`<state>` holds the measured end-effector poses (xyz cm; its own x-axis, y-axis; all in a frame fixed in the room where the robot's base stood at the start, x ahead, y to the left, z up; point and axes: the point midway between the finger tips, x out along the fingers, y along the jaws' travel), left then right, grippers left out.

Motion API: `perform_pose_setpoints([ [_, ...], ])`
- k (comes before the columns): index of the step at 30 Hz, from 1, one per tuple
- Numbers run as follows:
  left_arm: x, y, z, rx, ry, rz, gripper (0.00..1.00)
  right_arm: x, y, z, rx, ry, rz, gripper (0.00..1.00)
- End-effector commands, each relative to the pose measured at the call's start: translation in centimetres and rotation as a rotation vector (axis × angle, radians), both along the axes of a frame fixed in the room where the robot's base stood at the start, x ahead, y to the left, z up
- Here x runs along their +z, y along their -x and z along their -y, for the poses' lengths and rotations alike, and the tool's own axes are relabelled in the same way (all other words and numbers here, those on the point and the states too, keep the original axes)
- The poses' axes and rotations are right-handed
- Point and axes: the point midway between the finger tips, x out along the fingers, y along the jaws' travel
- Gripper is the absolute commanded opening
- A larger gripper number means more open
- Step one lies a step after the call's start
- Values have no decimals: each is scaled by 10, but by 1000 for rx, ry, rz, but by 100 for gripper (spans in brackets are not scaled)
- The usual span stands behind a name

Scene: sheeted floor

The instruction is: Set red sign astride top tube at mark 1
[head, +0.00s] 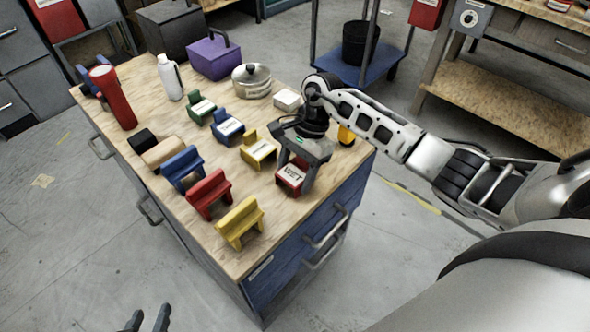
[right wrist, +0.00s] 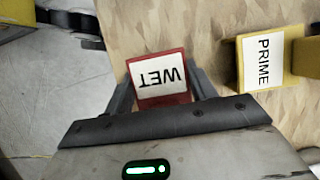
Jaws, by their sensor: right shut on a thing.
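A red sign (head: 289,177) with a white label reading WET is at the bench's right front edge. It also shows in the right wrist view (right wrist: 160,92), its label upside down. My right gripper (head: 297,170) is over it, shut on it, one finger at each side. Whether the sign touches the bench top is hard to tell. A second red piece (head: 208,195), chair-shaped with no label visible, stands between a blue one (head: 182,168) and a yellow one (head: 240,222). I cannot make out a top tube or mark 1. My left gripper (head: 149,319) is open and empty, low at the bottom edge.
The wooden-topped bench (head: 160,215) also holds a yellow PRIME sign (head: 258,149), which shows in the right wrist view (right wrist: 265,60), a blue sign (head: 228,127), a green sign (head: 201,109), a pot (head: 251,80), a white bottle (head: 170,77) and a red flashlight (head: 112,97).

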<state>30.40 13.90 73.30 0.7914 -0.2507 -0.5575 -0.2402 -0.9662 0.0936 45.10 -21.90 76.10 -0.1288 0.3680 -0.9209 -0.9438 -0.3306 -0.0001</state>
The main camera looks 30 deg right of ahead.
Motion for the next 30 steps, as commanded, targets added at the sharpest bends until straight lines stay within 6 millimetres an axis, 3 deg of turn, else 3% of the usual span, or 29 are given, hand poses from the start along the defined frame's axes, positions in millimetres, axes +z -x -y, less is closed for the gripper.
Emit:
perform_pose_setpoints([
  [6,-8,0,0,0,3,-3,36,-5,0,0,-1,1,1,31],
  [7,-6,0,1,0,4,-3,36,-4,0,0,-1,1,1,62],
  [9,-5,0,1,0,4,-3,36,-3,0,0,-1,1,0,78],
  [22,2,-1,0,-1,1,6,36,8,-2,3,-1,2,4,78],
  [30,-3,0,1,0,5,1,36,60,-9,25,-2,4,5,78],
])
